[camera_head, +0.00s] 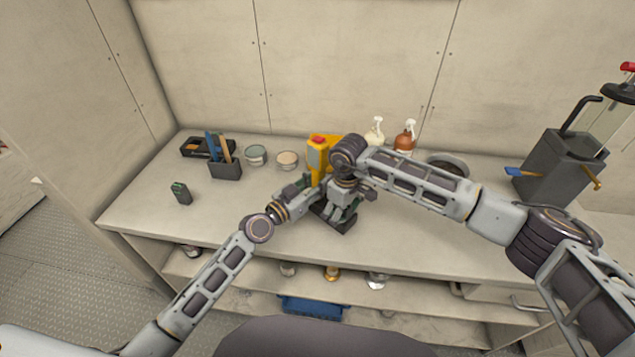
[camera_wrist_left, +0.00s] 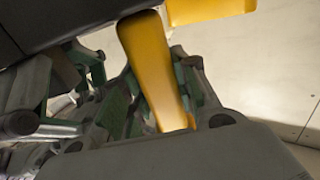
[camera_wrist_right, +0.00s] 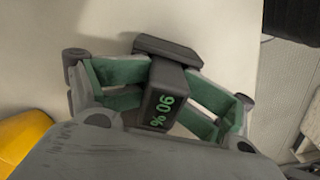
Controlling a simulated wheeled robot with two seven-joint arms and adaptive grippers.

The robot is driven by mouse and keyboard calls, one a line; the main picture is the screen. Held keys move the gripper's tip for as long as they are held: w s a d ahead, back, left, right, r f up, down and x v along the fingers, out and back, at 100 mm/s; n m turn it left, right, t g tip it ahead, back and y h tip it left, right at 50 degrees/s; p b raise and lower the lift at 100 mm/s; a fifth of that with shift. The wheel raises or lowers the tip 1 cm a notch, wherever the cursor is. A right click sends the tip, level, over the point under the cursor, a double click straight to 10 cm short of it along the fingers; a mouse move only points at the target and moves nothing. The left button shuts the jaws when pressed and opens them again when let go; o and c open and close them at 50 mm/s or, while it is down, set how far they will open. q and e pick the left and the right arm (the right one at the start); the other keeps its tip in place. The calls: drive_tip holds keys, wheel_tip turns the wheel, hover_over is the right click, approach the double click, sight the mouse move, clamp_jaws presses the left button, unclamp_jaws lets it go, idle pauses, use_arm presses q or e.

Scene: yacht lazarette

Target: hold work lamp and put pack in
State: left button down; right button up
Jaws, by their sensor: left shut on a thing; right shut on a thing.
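The work lamp (camera_head: 323,150) is yellow with a red and grey top. It stands out behind my grippers in the head view. My left gripper (camera_head: 309,187) is shut on its yellow handle, which shows between the fingers in the left wrist view (camera_wrist_left: 155,70). My right gripper (camera_head: 342,210) is shut on a dark pack, just in front of and right of the lamp. The pack (camera_wrist_right: 163,100) shows between green-padded fingers in the right wrist view, with a green "90 %" marking. The lamp's lower part is hidden by my grippers. I cannot tell whether pack and lamp touch.
A small dark block with a green top (camera_head: 181,193) stands on the left of the bench (camera_head: 240,220). Behind are a tool holder (camera_head: 226,170), a black tray (camera_head: 194,147), two tins, two pump bottles and a bowl. A grey box (camera_head: 556,168) stands right. The front left bench is clear.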

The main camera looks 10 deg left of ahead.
use_arm(q)
drive_tip(key=shift+a+f, duration=0.15)
drive_tip(key=shift+f, duration=0.15)
use_arm(e)
wheel_tip(320, 180, up, 11)
drive_tip(key=shift+r, duration=0.1)
idle(0.9)
use_arm(q)
drive_tip(key=c, duration=1.4)
unclamp_jaws()
drive_tip(key=o, duration=0.4)
drive_tip(key=shift+w+a, duration=0.1)
use_arm(e)
drive_tip(key=shift+w, duration=0.1)
use_arm(q)
drive_tip(key=shift+r, duration=0.1)
drive_tip(key=shift+s, duration=0.2)
drive_tip(key=v, duration=1.1)
drive_tip(key=shift+s, duration=0.3)
drive_tip(key=shift+a, duration=0.2)
